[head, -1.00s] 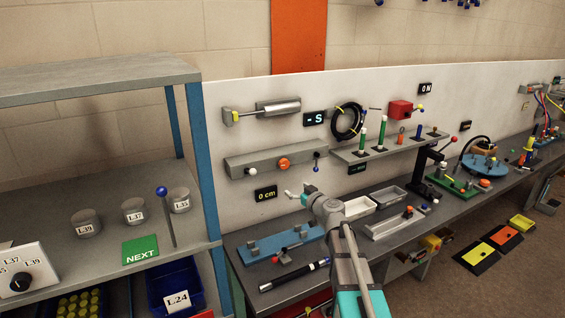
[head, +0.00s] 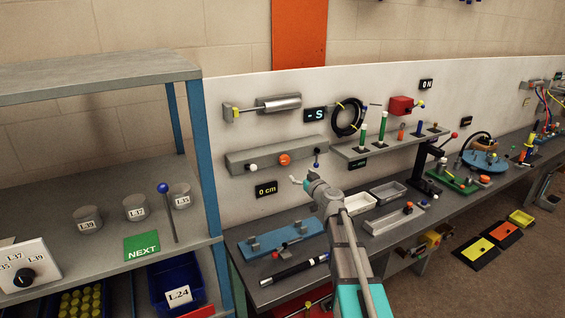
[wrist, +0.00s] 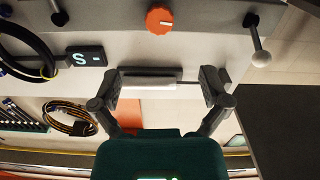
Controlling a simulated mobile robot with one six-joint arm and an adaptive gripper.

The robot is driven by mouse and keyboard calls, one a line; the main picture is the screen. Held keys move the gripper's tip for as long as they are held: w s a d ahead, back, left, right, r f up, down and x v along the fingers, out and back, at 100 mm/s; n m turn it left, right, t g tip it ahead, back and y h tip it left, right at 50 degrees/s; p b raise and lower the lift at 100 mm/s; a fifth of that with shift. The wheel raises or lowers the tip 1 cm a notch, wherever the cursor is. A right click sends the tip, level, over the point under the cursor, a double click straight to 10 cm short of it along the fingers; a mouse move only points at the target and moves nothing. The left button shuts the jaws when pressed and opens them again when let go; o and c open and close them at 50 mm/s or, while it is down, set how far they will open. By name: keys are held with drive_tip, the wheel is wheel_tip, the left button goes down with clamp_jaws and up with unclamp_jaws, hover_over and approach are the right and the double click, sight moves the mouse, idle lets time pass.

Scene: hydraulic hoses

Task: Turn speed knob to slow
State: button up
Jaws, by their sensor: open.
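An orange round knob (head: 285,159) sits on the front of a grey box (head: 240,160) mounted on the wall panel. In the wrist view the orange knob (wrist: 159,20) carries a white mark pointing right. I cannot see a "slow" label by it. My gripper (head: 298,181) is a little below the box and the knob in the head view. In the wrist view my gripper (wrist: 162,88) is open, its two fingers spread wide with nothing held between them. The knob lies ahead of the fingers, near the top of the picture, apart from them.
A white-ball lever (head: 253,168) and a dark-blue-tipped lever (head: 317,165) flank the knob. Displays read "- S" (head: 315,115) and "0 cm" (head: 266,190). A blue fixture (head: 282,238) and a black cylinder (head: 293,269) lie on the bench.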

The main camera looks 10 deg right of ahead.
sight(285, 161)
drive_tip(key=x, duration=1.2)
drive_tip(key=c, duration=1.1)
drive_tip(key=shift+a, duration=0.3)
drive_tip(key=shift+d, duration=0.2)
drive_tip(key=shift+c, duration=0.2)
